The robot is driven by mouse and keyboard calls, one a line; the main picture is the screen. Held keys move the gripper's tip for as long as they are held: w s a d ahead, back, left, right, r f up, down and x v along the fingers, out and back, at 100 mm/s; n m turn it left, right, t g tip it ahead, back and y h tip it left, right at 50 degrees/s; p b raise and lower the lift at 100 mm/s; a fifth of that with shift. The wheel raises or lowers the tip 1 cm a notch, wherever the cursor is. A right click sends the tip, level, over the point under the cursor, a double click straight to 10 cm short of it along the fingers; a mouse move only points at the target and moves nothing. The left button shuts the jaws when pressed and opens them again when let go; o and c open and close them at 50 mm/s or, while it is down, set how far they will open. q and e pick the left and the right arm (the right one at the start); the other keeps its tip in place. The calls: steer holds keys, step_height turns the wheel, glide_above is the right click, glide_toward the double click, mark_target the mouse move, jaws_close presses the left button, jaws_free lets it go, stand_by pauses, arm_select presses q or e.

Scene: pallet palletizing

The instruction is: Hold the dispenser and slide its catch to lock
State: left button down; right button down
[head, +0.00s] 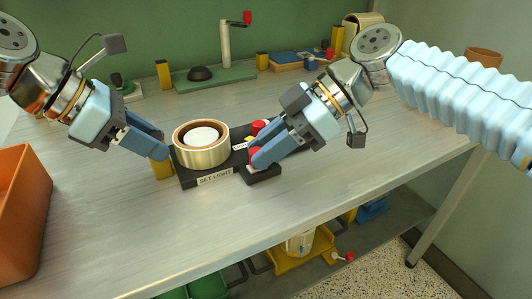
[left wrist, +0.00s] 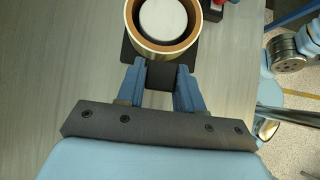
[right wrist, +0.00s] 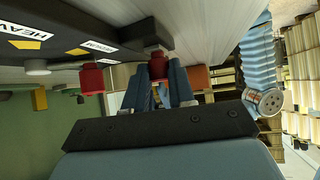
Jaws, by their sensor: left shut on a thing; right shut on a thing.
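The dispenser has a long black base (head: 190,182) with a round brass cup (head: 204,156) and a white disc inside it. It lies on the table, and its front label reads "SET LIGHT". My left gripper (head: 160,152) is shut on a dark block (left wrist: 160,75) at the base's end beside the cup. My right gripper (head: 254,160) is shut on a red knob (right wrist: 157,66) at the base's right part; its fingers partly hide the knob in the head view. A second red knob (right wrist: 92,78) stands free. Labels reading "HEAVY" and "MEDIUM" show in the right wrist view.
An orange bin (head: 20,210) stands at the left edge. A green fixture with a red-handled crank (head: 225,75) and a blue board (head: 300,58) stand at the back. The front of the table (head: 120,230) is clear. A lower shelf holds yellow and green items.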

steer(key=shift+s+a, duration=0.15)
steer(key=shift+a, duration=0.1)
steer(key=c, duration=0.9)
jaws_free()
steer(key=shift+o, duration=0.2)
steer(key=v, duration=1.2)
